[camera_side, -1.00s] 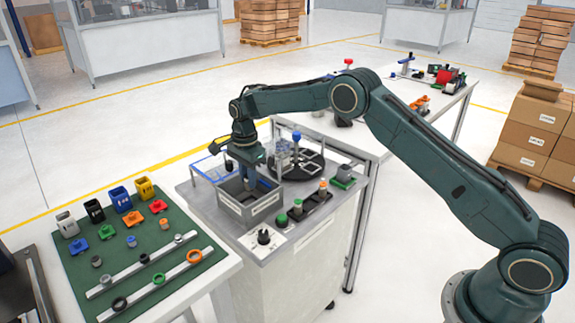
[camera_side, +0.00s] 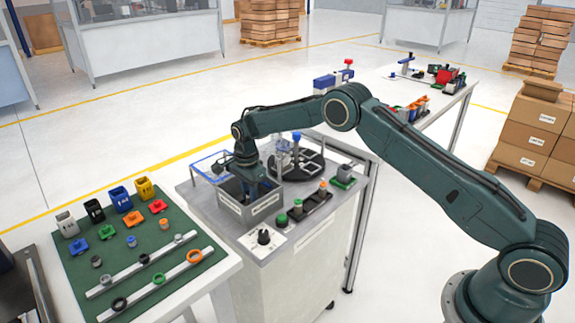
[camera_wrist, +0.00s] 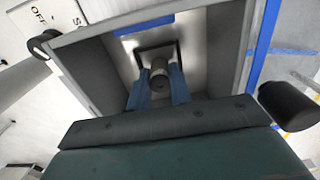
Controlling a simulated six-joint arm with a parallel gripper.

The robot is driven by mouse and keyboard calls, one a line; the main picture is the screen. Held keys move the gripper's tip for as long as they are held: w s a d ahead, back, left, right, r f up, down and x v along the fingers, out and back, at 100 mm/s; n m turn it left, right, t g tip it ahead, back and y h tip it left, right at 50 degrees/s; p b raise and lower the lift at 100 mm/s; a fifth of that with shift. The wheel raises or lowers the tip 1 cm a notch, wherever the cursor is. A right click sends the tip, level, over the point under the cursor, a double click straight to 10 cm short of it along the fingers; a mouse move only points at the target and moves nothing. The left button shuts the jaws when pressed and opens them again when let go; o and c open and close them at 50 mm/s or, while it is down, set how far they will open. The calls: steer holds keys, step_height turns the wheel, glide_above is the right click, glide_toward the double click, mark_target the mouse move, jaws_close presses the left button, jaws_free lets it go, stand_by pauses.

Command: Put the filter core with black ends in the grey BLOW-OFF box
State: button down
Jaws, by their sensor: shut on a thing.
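The grey BLOW-OFF box (camera_side: 264,207) stands open-topped on the grey cart, with a white label on its front wall. My gripper (camera_wrist: 160,84) points down into this box, its two blue fingers below the rim. They are shut on a small grey filter core (camera_wrist: 158,70) between the fingertips, near the box floor. The core's ends look dark, but I cannot tell their colour surely. A dark square outline surrounds the core on the pale floor of the box. In the side view the fingertips and core are hidden by the box wall. The box walls (camera_wrist: 218,45) show around the gripper in the wrist view.
A black knob (camera_side: 264,237) on a white plate is in front of the box. Green and orange-topped parts (camera_side: 298,206) stand to its right. A black round table (camera_side: 301,166) with a blue-topped post is behind. A blue-edged clear guard (camera_side: 207,163) is at the back left.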

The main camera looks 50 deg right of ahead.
steer(key=shift+f, duration=0.1)
steer(key=c, duration=1.3)
jaws_free()
step_height(320, 180, up, 12)
steer(key=shift+r, duration=0.15)
